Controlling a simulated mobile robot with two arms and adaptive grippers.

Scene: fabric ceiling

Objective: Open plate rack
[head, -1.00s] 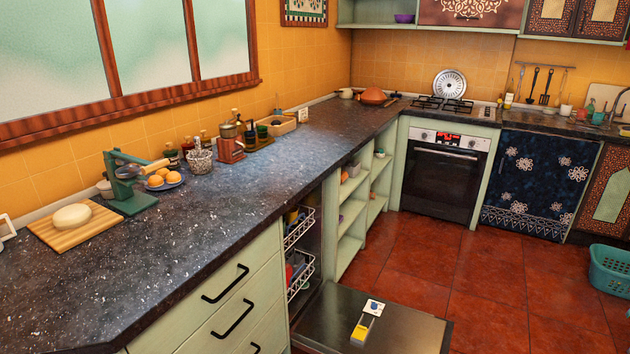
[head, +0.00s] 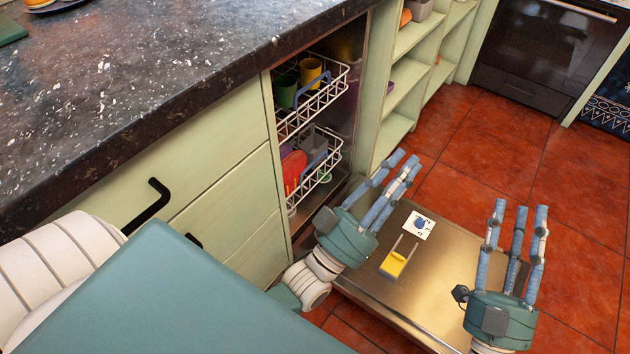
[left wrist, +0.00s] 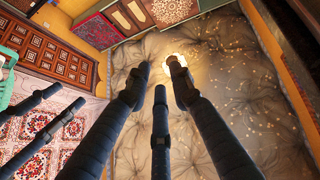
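The plate rack is the lower white wire rack (head: 318,185) inside the open dishwasher. It holds a red plate-like item (head: 293,170) and other dishes. Above it is an upper wire rack (head: 315,104) with a green cup and a yellow cup. Both racks sit inside the cavity. My left gripper (head: 400,165) is open and empty, in front of the dishwasher and right of the lower rack, apart from it. It also shows in the left wrist view (left wrist: 160,82), fingers spread toward the ceiling. My right gripper (head: 520,209) is open and empty, farther right by the door's edge.
The dishwasher door (head: 440,275) lies folded down, with a yellow detergent compartment (head: 395,262) on it. A dark countertop (head: 150,80) and green drawers (head: 225,180) are at left. Open shelves (head: 400,90) stand right of the dishwasher. Red tiled floor (head: 580,250) is clear at right.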

